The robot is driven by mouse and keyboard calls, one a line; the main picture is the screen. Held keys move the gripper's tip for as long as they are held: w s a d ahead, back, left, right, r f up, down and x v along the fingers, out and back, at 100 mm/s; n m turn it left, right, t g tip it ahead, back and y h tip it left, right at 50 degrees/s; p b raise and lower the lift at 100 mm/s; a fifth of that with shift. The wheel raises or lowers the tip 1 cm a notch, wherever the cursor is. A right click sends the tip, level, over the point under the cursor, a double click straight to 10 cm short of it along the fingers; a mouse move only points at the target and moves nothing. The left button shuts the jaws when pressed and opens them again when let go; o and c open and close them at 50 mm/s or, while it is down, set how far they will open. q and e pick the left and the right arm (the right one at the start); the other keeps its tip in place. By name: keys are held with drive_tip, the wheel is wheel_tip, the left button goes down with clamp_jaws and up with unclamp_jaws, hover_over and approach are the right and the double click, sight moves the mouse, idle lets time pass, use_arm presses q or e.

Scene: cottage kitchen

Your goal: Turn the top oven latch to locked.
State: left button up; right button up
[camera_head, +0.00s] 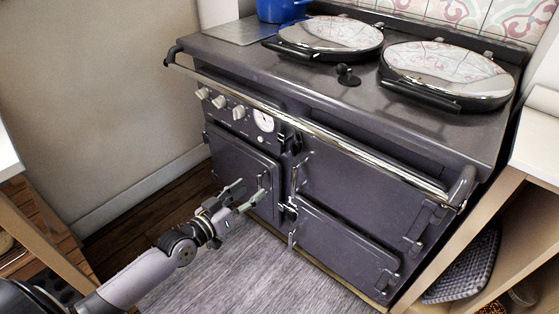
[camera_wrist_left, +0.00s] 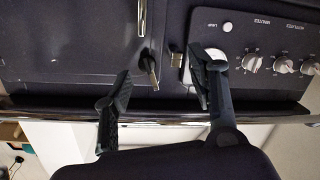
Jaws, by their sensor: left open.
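The dark range cooker (camera_head: 340,185) fills the head view, with the left door (camera_head: 235,160) below the knob panel and the upper right door (camera_head: 360,190) beside it. A small lever-like latch (camera_wrist_left: 151,68) shows in the left wrist view at the door edge, in the gap between my fingers; it appears untouched. A lighter metal catch (camera_wrist_left: 176,60) is right of it. My left gripper (camera_head: 243,195) is open in front of the left door, and both fingers also show in the left wrist view (camera_wrist_left: 163,90). The right finger partly covers the white gauge. My right gripper is not in view.
A front rail (camera_head: 320,135) runs across the cooker. Knobs (camera_head: 220,101) and a gauge (camera_head: 263,120) sit above the left door. Two round lids (camera_head: 333,32) and a blue pot (camera_head: 281,10) are on top. Wooden units stand at both sides; the floor in front (camera_head: 250,275) is clear.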

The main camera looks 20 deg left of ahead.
use_arm(q)
drive_tip(key=t+h, duration=0.1)
approach(292, 151)
drive_tip(key=b+x, duration=0.1)
drive_tip(key=x, duration=0.8)
drive_tip(key=shift+w+b, duration=0.3)
drive_tip(key=shift+b, duration=0.1)
drive_tip(key=shift+x, duration=0.75)
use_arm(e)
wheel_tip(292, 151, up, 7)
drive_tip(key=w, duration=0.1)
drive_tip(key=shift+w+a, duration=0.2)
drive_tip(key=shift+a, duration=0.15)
use_arm(q)
clamp_jaws()
